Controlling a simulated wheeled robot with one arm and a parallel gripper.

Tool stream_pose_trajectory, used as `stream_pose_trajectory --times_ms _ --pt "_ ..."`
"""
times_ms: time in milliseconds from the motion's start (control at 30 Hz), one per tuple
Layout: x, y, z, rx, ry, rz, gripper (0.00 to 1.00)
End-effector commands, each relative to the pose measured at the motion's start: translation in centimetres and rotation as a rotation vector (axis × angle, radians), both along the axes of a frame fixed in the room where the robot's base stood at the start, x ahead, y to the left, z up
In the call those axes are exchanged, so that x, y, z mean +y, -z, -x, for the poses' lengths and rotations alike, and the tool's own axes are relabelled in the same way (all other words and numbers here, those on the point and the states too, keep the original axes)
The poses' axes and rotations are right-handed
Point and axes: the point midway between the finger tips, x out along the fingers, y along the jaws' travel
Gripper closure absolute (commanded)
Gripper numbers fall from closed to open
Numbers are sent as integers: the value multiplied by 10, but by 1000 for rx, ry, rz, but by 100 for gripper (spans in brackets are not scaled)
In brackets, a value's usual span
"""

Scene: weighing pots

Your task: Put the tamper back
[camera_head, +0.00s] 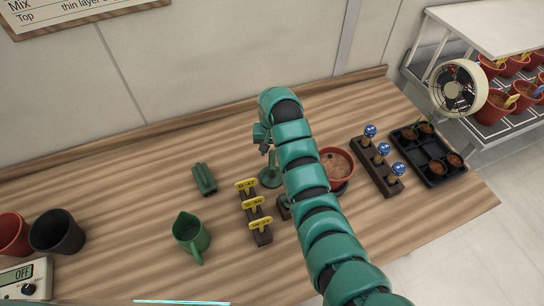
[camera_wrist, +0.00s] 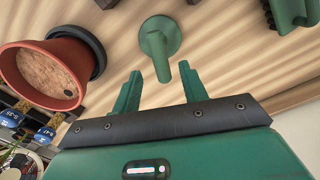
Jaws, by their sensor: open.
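The green tamper (camera_head: 270,176), a round foot with an upright handle, stands on the wooden bench. It is partly hidden by my arm in the head view. In the wrist view the tamper (camera_wrist: 160,38) shows with its handle pointing toward the camera, and the handle's end lies between my fingertips in the picture. My gripper (camera_wrist: 163,80) is open and empty, and no contact with the handle is visible. In the head view my gripper (camera_head: 264,142) hangs just above the tamper. A small dark block (camera_head: 284,207) beside my arm is mostly hidden.
A red pot of soil (camera_head: 340,163) stands right of my arm. A rack of blue-topped tools (camera_head: 377,167) and a black plant tray (camera_head: 428,153) lie farther right. Yellow tags (camera_head: 253,203), a green jug (camera_head: 191,238) and a green brush-like thing (camera_head: 204,179) are to the left.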

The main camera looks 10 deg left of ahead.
Motion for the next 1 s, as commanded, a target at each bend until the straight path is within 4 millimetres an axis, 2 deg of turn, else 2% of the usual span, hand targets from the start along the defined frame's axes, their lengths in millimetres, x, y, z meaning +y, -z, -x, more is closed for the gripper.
stream_pose_trajectory --times_ms 33,100,400,767,867,1000 --pt "0 -19 -1 -3 0 -1 57" --pt "0 -31 -1 -2 0 1 57" --pt "0 -51 0 1 0 0 57" --pt "-1 -49 -3 -10 1 -4 57" --pt "-4 -40 -14 -61 5 -27 57" --pt "-11 -21 -50 -224 9 -94 57"
